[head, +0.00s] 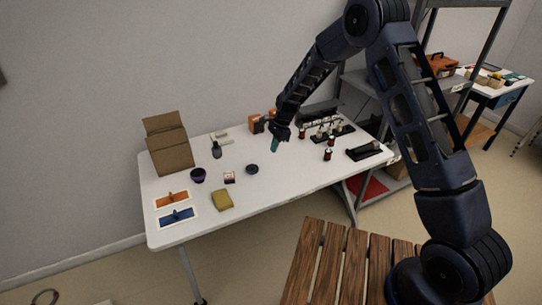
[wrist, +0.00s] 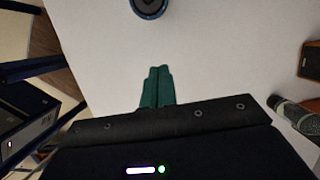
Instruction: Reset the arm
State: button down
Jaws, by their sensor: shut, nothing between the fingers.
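My gripper (head: 275,146) has green fingers and hangs over the white table in the head view. In the wrist view my gripper (wrist: 157,72) shows its two green fingers side by side, shut and empty. My dark blue arm reaches in from the right and bends down over the table's middle. The white table (head: 290,190) stands against the wall. A dark round dish (head: 251,169) lies to the lower left of my gripper, and a dark round thing shows at the top of the wrist view (wrist: 149,4).
A cardboard box (head: 170,149), purple cup (head: 198,175), yellow sponge (head: 222,200), orange tray (head: 172,199) and blue tray (head: 177,217) are on the left. Brown bottles (head: 328,154) and black racks (head: 363,150) are on the right. The table's front middle is clear.

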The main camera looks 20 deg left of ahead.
jog(key=w+d+r+n+t, duration=0.1)
jog(key=w+d+r, duration=0.1)
jog(key=d+r, duration=0.6)
jog(key=w+d+r+n+t, duration=0.1)
jog(key=w+d+r, duration=0.1)
jog(key=d+r, duration=0.65)
jog(key=s+d+r+n+t, duration=0.1)
jog(key=s+d+r+n, duration=0.15)
jog(key=d+r, duration=1.1)
jog(key=s+d+r+n+t, duration=0.1)
jog(key=s+d+r, duration=0.2)
jog(key=s+d, duration=0.35)
jog(key=s+d+r+n+t, duration=0.1)
jog(key=s+d+r, duration=0.3)
jog(key=d, duration=0.5)
jog(key=s+d+n+t+h, duration=0.2)
jog(key=s+d, duration=0.9)
jog(key=s, duration=0.3)
jog(key=shift+s+d, duration=0.2)
jog(key=shift+d, duration=0.05)
jog(key=shift+f+n, duration=0.1)
jog(key=shift+n, duration=0.15)
dwell(1.5)
